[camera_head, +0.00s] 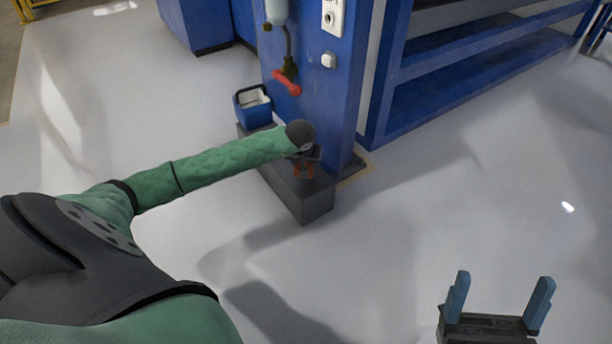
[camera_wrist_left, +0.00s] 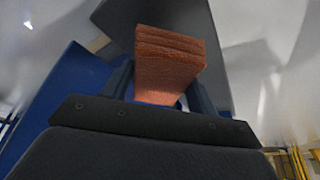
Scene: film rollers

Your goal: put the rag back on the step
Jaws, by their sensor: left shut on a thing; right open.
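The rag (camera_wrist_left: 168,65) is a folded orange-red cloth, seen large between the fingers in the left wrist view. My left gripper (camera_wrist_left: 165,95) is shut on the rag. In the head view the left gripper (camera_head: 305,160) is stretched out over the dark grey step (camera_head: 305,203), near its front end. I cannot tell whether the rag touches the step. My right gripper (camera_head: 500,305) is open and empty at the bottom right, over bare floor.
A blue bin (camera_head: 253,107) stands on the far end of the step. A blue pillar (camera_head: 318,110) with a red handle (camera_head: 287,83) rises beside the step. A blue shelf rack (camera_head: 430,85) stands behind to the right. The pale floor is clear in front.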

